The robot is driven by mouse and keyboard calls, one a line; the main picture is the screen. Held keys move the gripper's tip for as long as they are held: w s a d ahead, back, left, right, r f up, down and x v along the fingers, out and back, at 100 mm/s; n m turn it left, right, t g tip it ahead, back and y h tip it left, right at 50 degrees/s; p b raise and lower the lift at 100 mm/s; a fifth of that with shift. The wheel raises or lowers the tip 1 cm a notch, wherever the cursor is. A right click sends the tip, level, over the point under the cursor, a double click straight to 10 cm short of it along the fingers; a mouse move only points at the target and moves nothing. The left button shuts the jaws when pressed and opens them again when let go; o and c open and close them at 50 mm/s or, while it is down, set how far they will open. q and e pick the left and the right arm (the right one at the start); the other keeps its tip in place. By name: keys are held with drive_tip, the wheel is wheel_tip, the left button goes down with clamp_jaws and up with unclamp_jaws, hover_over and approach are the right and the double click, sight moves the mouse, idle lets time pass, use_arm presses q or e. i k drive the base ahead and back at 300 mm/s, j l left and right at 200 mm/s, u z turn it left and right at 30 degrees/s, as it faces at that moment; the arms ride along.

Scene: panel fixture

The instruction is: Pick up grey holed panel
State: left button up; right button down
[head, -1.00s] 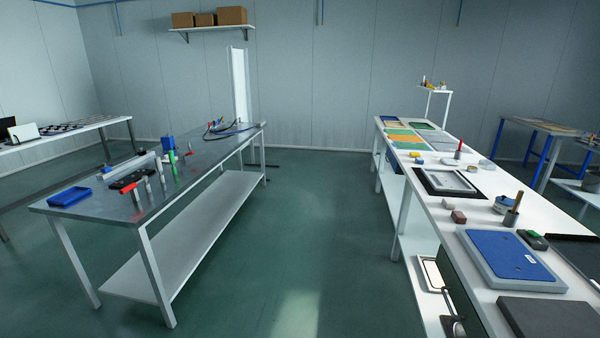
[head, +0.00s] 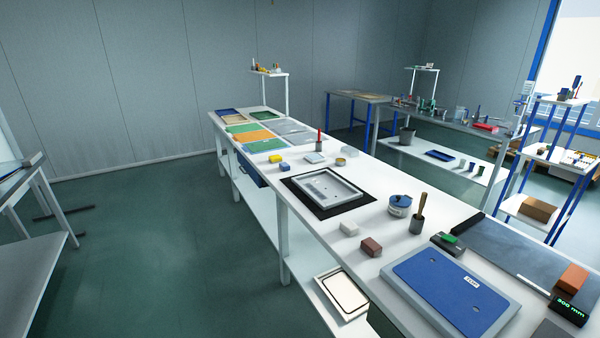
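A light grey panel (head: 327,186) with a raised rim and what look like small holes lies flat on a black mat (head: 322,208) on the long white table, near the middle of the head view. Farther back on the same table lie flat grey sheets (head: 292,128); whether they have holes is too small to tell. Neither of my grippers is in view, and nothing touches the panel.
Near the panel stand a round tin (head: 400,206), a dark cup with a wooden handle (head: 417,222), a white block (head: 349,229) and a brown block (head: 371,247). A blue-topped grey panel (head: 450,290) lies closer. Green floor (head: 150,230) is clear to the left.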

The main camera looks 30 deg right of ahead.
sight(314, 185)
drive_tip(key=i+l, duration=0.1)
drive_tip(key=i, duration=1.55)
drive_tip(key=i+u, duration=0.2)
drive_tip(key=u, duration=0.3)
drive_tip(key=i+u, duration=0.25)
drive_tip(key=u, duration=0.2)
drive_tip(key=i+l+u, duration=0.15)
drive_tip(key=u, duration=0.8)
drive_tip(key=l+u, duration=0.2)
drive_tip(key=u, duration=0.25)
drive_tip(key=i+l+u, duration=0.1)
drive_tip(key=u, duration=0.35)
drive_tip(key=l+u, duration=0.1)
drive_tip(key=u, duration=0.35)
drive_tip(key=l+u, duration=0.1)
drive_tip(key=u, duration=0.35)
drive_tip(key=l+u, duration=0.1)
drive_tip(key=u, duration=0.8)
drive_tip(key=k+l+u, duration=0.1)
drive_tip(key=u, duration=0.35)
